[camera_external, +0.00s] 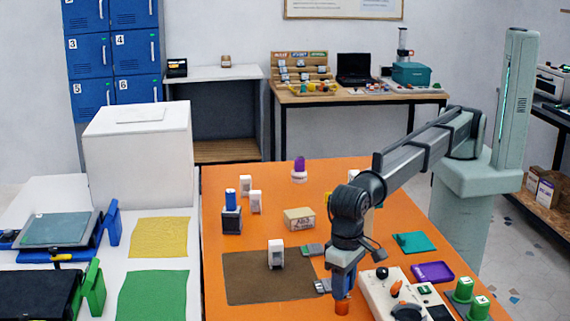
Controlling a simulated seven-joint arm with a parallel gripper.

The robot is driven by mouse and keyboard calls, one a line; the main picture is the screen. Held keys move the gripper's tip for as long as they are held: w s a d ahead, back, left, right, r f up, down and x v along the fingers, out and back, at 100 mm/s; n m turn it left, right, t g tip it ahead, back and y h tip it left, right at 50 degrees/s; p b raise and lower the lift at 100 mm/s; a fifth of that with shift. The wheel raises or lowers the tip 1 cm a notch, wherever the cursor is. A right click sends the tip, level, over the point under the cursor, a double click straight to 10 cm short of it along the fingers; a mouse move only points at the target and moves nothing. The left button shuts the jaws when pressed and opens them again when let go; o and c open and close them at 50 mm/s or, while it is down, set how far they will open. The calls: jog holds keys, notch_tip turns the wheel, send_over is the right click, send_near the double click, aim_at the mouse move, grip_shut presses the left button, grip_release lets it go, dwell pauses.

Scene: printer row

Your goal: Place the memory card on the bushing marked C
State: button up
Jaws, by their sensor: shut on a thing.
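My gripper (343,291) points down over the front right part of the orange table, just right of the brown mat. It looks shut on a small orange piece (342,308) at its tips; its shape is hard to make out. I cannot pick out the memory card for certain. Two small grey-green pieces lie by the mat's right edge, the far piece (312,249) and the near piece (323,286). No letter C is readable, so I cannot tell which thing is the bushing marked C.
A cardboard box (299,218), a blue cylinder on a dark base (231,213) and a purple-topped piece (299,172) stand farther back. A control panel (387,292), purple tray (432,272) and green cylinders (464,290) crowd the right.

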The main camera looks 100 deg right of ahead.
jog(key=shift+f, duration=0.25)
jog(key=o, duration=1)
notch_tip(320, 180, up, 12)
jog(key=shift+r, duration=0.2)
dwell(0.5)
